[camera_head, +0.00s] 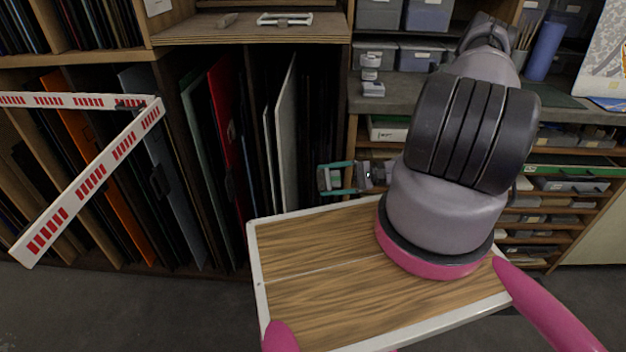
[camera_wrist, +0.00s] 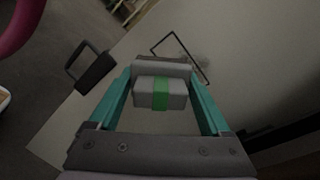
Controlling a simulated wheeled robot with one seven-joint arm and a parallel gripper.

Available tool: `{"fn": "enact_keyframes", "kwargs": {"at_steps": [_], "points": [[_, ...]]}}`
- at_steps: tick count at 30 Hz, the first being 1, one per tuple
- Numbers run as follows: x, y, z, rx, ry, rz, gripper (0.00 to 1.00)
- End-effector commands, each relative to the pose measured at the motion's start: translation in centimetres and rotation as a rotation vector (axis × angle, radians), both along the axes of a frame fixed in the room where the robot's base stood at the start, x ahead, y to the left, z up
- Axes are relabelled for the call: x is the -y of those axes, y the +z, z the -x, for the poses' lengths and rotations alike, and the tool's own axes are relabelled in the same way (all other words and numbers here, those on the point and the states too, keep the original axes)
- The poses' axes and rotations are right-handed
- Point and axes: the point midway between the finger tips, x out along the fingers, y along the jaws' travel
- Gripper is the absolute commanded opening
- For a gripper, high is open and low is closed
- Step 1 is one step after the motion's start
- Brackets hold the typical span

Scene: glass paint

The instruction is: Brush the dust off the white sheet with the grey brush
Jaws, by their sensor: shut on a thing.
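My gripper (camera_head: 342,178) has teal fingers and is shut on the grey brush (camera_wrist: 174,94), a grey block with a green band. The brush sits between the fingers in the wrist view. In the head view the gripper is small, just right of the white sheet (camera_head: 287,135), which stands upright in the rack, seen nearly edge-on. In the wrist view a broad pale face (camera_wrist: 240,50) fills much of the picture, with a thin dark outline and a faint grey smudge beyond the brush. I cannot tell whether the bristles touch it.
A dark handle (camera_wrist: 91,68) shows left of the gripper in the wrist view. Several coloured sheets, including a red one (camera_head: 228,140), stand in the rack to the left. A red-and-white barrier (camera_head: 90,184) is at far left. Shelves and a grey counter (camera_head: 400,94) are at right.

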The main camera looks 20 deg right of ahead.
Motion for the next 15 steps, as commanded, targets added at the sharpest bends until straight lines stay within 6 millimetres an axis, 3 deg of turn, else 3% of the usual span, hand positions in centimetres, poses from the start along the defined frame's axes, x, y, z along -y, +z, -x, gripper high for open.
{"fn": "enact_keyframes", "kwargs": {"at_steps": [7, 15], "points": [[0.4, -1.0, -1.1, 0.019, -0.134, -0.063, 0.37], [-1.9, -1.0, -1.8, 0.019, -0.133, -0.063, 0.37]]}}
